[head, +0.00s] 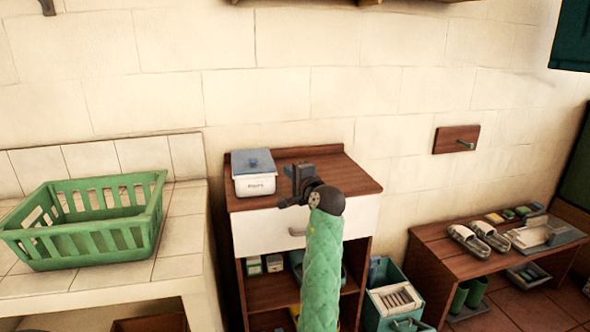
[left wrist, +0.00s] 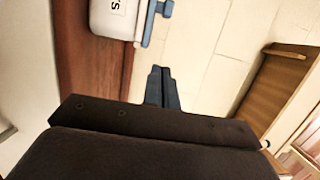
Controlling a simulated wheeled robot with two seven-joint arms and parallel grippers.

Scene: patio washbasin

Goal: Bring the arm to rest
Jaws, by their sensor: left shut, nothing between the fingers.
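My left arm, in a green quilted sleeve, reaches up from the bottom of the head view. My left gripper (head: 301,172) is in front of the wooden cabinet, at about the height of its top. In the left wrist view its two dark fingers (left wrist: 162,72) are together with nothing between them. A white lidded box (head: 254,173) with a blue knob stands on the cabinet top, just left of the gripper and apart from it. It also shows in the left wrist view (left wrist: 112,18). My right gripper is not in view.
The cabinet (head: 360,182) has a white drawer front and open shelves. A green basket (head: 95,240) stands on the tiled counter (head: 180,255) at left. A teal crate (head: 395,285) is on the floor. A low bench (head: 440,250) with slippers (head: 470,240) is at right. A wall hook board (head: 456,139) hangs above.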

